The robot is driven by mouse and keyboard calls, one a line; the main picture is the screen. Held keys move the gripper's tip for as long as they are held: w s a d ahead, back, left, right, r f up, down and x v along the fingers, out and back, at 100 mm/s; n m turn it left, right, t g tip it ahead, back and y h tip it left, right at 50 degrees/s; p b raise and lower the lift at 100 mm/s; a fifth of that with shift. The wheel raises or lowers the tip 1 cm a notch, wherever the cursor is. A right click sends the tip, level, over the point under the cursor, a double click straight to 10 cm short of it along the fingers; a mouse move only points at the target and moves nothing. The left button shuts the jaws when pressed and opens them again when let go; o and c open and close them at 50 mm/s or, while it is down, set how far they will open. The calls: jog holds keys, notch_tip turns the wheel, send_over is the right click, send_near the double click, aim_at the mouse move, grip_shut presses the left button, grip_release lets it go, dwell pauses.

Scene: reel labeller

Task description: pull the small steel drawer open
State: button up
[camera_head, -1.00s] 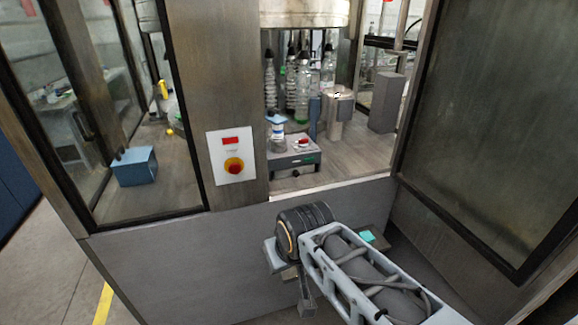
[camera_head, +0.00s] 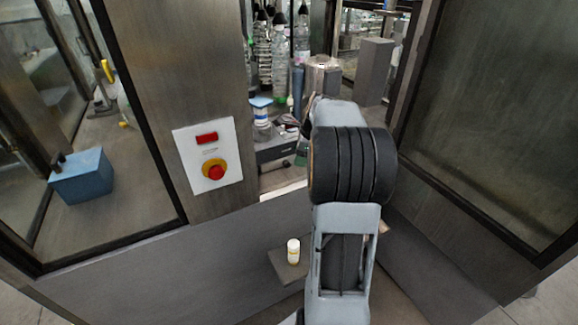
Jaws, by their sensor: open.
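I cannot clearly pick out the small steel drawer. A low grey steel box (camera_head: 274,152) stands inside the machine opening, and its right part is hidden behind my arm. Whether its front is a drawer, open or shut, I cannot tell. My arm rises through the middle of the view and reaches into the opening. Its thick black joint covers the view beyond, and my gripper is hidden behind the arm.
A steel post carries a white panel with a red button (camera_head: 215,172). Clear bottles (camera_head: 280,70) stand at the back of the opening. A small white bottle (camera_head: 293,252) stands on a low grey ledge. A dark glass door (camera_head: 480,130) bounds the right side; a blue box (camera_head: 82,178) is left.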

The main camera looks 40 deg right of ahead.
aim_at(288, 165)
jog(key=w+d+r+m+t, duration=0.1)
jog(key=w+d+r+m, duration=0.15)
jog(key=m, duration=0.85)
jog(key=shift+m, duration=0.3)
jog(key=x, duration=0.4)
jog(key=p+x, duration=0.1)
jog(key=x, duration=0.9)
jog(key=shift+w+d+r+p, duration=0.15)
jog(key=shift+w+p, duration=0.15)
jog(key=shift+w, duration=0.05)
jog(key=shift+c, duration=0.2)
grip_shut()
